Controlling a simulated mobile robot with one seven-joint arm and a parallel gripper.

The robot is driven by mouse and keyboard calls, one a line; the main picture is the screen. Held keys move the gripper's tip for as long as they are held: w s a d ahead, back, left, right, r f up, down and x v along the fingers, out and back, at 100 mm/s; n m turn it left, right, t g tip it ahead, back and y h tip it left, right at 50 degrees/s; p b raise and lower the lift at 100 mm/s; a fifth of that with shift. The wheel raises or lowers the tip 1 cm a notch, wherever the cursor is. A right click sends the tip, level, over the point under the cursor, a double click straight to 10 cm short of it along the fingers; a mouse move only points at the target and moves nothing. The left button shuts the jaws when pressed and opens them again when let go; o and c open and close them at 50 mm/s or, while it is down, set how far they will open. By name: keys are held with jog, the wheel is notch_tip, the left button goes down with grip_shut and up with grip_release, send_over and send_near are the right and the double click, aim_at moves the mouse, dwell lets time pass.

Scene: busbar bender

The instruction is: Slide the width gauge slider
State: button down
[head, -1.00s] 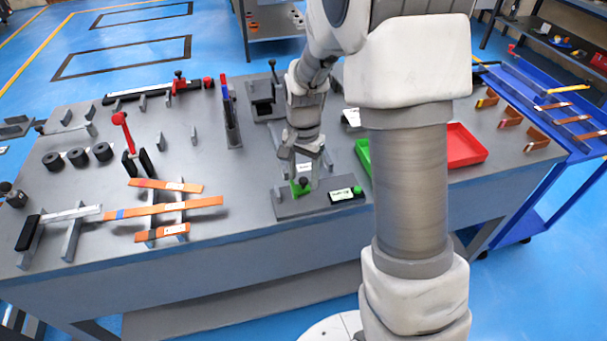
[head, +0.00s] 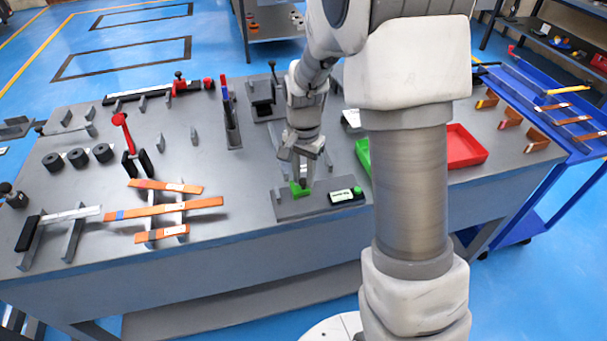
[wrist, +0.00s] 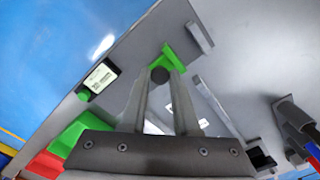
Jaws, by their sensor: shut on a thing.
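The width gauge is a grey base plate (head: 318,207) near the front edge of the bench, with a green slider (head: 300,189) on it. The green slider also shows in the wrist view (wrist: 178,56), at the fingertips. A dark round knob (wrist: 160,74) sits between the fingertips beside the green part. My gripper (head: 297,179) reaches down over the slider from behind and is shut on it by the knob. The fingers hide part of the slider and the gauge behind it.
A black readout box (head: 346,195) with a green button stands right of the slider. A green tray (head: 363,157) and a red tray (head: 467,147) lie further right. Orange bars (head: 165,208) rest on stands to the left. The bench between them and the gauge is clear.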

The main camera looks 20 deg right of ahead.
aim_at(315, 189)
dwell(0.8)
jog(key=shift+d, duration=1.65)
jog(key=c, duration=0.7)
grip_release()
jog(key=shift+a, duration=0.1)
jog(key=shift+o, duration=0.2)
notch_tip(315, 189, up, 18)
jog(key=p, duration=0.2)
jog(key=shift+f+p, duration=0.25)
jog(key=shift+p, duration=0.05)
jog(key=s+a+r+n+t, duration=0.1)
jog(key=s+r+n+t, duration=0.1)
jog(key=s, duration=0.4)
jog(key=s+a+r+n+t+p, duration=0.1)
jog(key=s+r+n, duration=0.1)
jog(key=s+n, duration=0.2)
jog(key=s+a+r+n+t, duration=0.1)
jog(key=s+r+n+t, duration=0.1)
jog(key=s, duration=0.8)
jog(key=shift+s+a+r+n+t, duration=0.2)
jog(key=shift+s+r+n+t, duration=0.1)
jog(key=shift+n, duration=0.2)
